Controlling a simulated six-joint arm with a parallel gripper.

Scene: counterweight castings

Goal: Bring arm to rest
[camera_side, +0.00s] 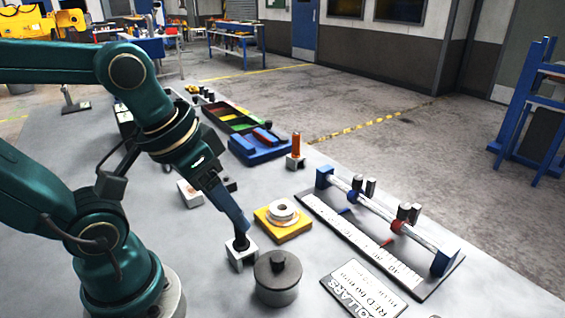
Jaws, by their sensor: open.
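My teal arm reaches in from the left, and its dark blue gripper (238,228) points down over the middle of the table. The gripper is open. Its tips are at a small light-grey block (240,260) with a black top part; whether they touch it cannot be told from this angle. A dark grey round casting with a knob on top (277,285) stands just in front and right of the gripper. A yellow block (290,233) with pale rings on it lies to the right of the gripper.
A rail fixture (370,208) with blue and red collars and a ruled strip stands at the right, by a printed card (363,290). An orange cylinder (296,145), a blue tray (255,152) and a white block (190,194) are farther back. The table front left of the casting is bare.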

